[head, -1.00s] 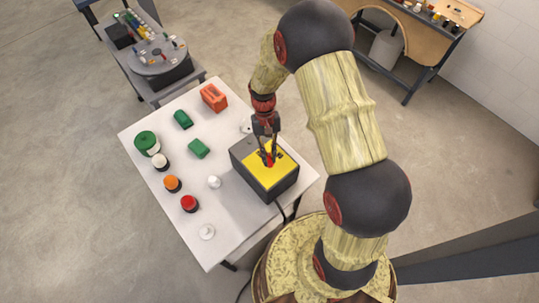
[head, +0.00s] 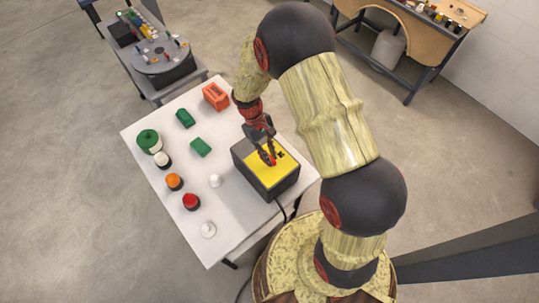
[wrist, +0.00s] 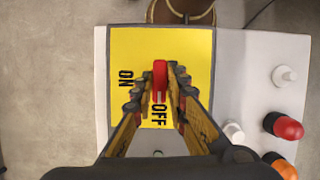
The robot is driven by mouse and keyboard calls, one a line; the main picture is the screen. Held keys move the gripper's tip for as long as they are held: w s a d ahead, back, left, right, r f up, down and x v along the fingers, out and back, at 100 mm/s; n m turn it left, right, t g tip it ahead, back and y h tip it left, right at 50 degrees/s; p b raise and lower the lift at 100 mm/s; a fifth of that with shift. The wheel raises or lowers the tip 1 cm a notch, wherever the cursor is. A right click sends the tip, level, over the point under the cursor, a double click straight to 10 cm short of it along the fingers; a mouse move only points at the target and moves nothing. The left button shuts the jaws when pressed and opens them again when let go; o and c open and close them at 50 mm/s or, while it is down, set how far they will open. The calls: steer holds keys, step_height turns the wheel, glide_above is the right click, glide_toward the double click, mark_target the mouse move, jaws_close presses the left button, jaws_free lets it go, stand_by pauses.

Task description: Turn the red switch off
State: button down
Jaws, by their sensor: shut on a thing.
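The red switch (wrist: 160,80) stands on a yellow plate (wrist: 190,45) marked ON and OFF, on top of a dark box (head: 267,184). In the wrist view, ON is printed to the left of the switch and OFF just below it. My gripper (head: 269,156) comes down to the plate at a tilt and is shut on the red switch, one finger on each side. In the head view the fingers hide most of the switch. Which way the lever leans is hard to tell.
The box sits at the right of a white table (head: 225,230). Red (head: 191,201), orange (head: 174,182) and white buttons, green pieces (head: 201,147) and an orange-red block (head: 215,96) stand to its left. A cable runs from the box over the table edge.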

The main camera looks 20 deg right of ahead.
stand_by(0.3)
steer(key=c, duration=1.8)
jaws_free()
steer(key=shift+c, duration=0.2)
steer(key=shift+o, duration=0.2)
steer(key=v, duration=1.2)
steer(key=shift+w+f, duration=0.1)
